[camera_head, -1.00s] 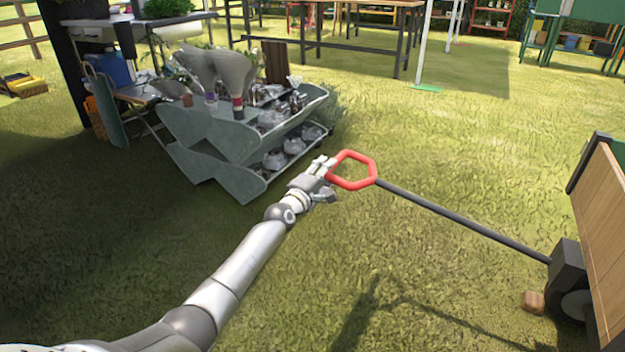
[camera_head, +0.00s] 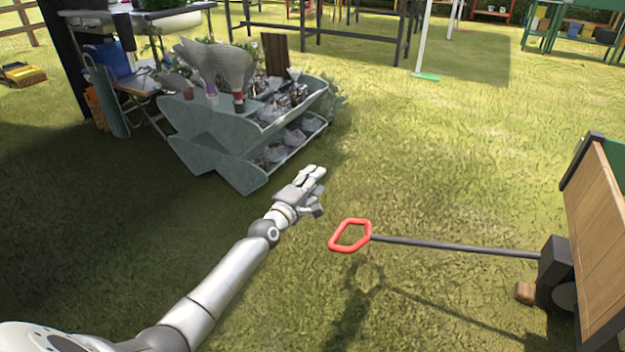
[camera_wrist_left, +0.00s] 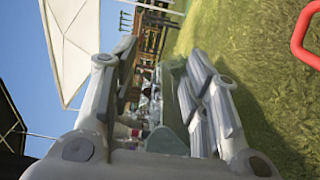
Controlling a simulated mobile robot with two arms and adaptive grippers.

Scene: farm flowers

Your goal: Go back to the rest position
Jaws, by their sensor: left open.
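My left gripper (camera_head: 312,188) is open and empty above the grass, up and to the left of the cart's red handle in the head view. In the left wrist view its fingers (camera_wrist_left: 160,90) are spread apart with nothing between them. The red loop handle (camera_head: 351,236) is apart from the gripper. It sits on a dark rod (camera_head: 455,246) that runs to a wooden cart (camera_head: 598,235) at the right edge. Part of the red handle also shows at the upper right of the left wrist view (camera_wrist_left: 303,42). My right gripper is in neither view.
A grey tiered stand (camera_head: 215,140) with cones and wrapped items stands just beyond my left gripper. A folding table (camera_head: 150,18) is at the upper left. A white post (camera_head: 424,38) stands at the back.

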